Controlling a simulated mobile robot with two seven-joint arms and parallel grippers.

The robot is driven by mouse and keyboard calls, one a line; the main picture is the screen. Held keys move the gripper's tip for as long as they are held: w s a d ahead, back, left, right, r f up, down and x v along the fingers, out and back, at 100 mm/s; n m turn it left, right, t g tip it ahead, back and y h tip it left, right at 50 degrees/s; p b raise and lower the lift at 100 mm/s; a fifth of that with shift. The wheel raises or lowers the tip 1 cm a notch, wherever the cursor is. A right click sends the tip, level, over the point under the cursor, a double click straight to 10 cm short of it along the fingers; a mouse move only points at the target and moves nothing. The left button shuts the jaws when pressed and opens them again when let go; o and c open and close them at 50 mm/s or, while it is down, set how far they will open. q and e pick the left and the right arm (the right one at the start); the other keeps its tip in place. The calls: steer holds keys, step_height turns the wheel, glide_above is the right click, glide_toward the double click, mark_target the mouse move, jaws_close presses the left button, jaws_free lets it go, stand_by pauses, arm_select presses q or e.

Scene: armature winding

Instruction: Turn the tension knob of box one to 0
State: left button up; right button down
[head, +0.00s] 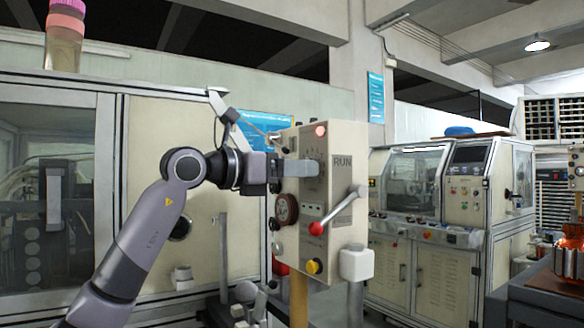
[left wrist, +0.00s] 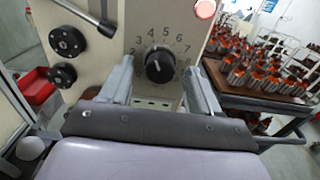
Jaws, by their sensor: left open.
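The cream control box (head: 338,138) stands on a post in the middle of the head view, with a RUN label on its front. Its black tension knob (left wrist: 159,65) shows in the left wrist view, in a dial with printed numbers. I cannot tell for sure which number the knob points to. In the head view my gripper hides the knob. My left gripper (head: 312,168) is at the upper front of the box. In the left wrist view the open left gripper (left wrist: 160,78) has one finger on each side of the knob, with visible gaps. My right gripper is not in view.
Two black round knobs (left wrist: 64,58) are left of the dial. A table with several copper-wound armatures (left wrist: 262,82) stands at right.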

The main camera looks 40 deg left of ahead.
arm_select(q)
steer(key=shift+c, duration=0.3)
steer(key=c, duration=1)
steer(key=shift+n, duration=0.3)
steer(key=n+p, duration=0.2)
steer(key=n, duration=1.8)
steer(key=shift+d+r+n, duration=0.1)
steer(key=shift+r+n, duration=0.05)
steer(key=shift+n, duration=0.25)
steer(key=o, duration=1.1)
steer(key=shift+c, duration=0.2)
